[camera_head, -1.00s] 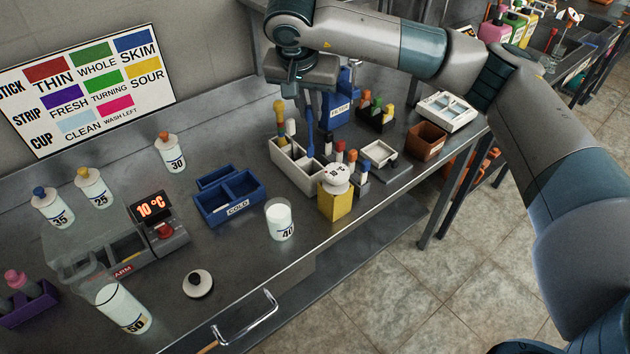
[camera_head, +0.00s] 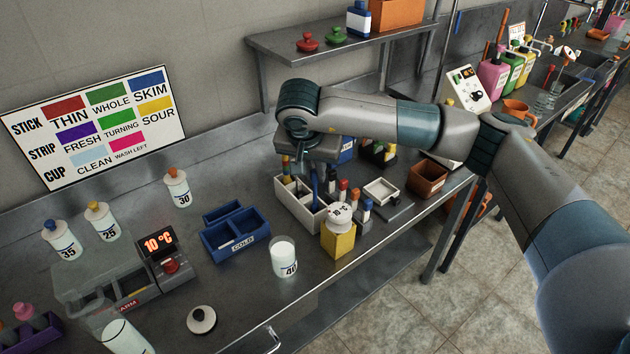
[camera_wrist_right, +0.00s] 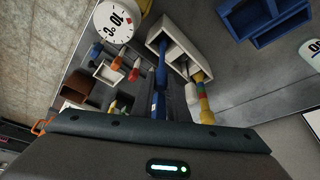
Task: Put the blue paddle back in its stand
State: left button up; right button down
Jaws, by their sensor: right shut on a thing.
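The blue paddle (camera_head: 316,180) is upright in my right gripper (camera_head: 316,166), low over the white stand (camera_head: 315,217). In the right wrist view the blue paddle (camera_wrist_right: 162,68) runs down from the gripper (camera_wrist_right: 166,112) to the white stand (camera_wrist_right: 202,36). Its lower end is at or inside a compartment; the stand's wall hides how deep it goes. A yellow-banded paddle (camera_wrist_right: 201,92) stands in the same stand beside it. My left gripper is not in view.
A yellow block with a white dial thermometer (camera_head: 339,236) stands close in front of the stand. The blue COLD box (camera_head: 235,235) is left of it, with a cup (camera_head: 283,258) in front. A small white tray (camera_head: 381,191) and brown box (camera_head: 427,178) lie right.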

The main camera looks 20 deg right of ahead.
aim_at(314, 181)
jog(key=shift+f+p, duration=0.4)
jog(key=shift+f, duration=0.2)
notch_tip(314, 181, down, 2)
jog(key=shift+f+p, duration=0.2)
jog(key=shift+p, duration=0.25)
jog(key=shift+f+b, duration=0.25)
jog(key=shift+b, duration=0.1)
jog(key=c, duration=1.7)
grip_release()
jog(key=shift+r, duration=0.15)
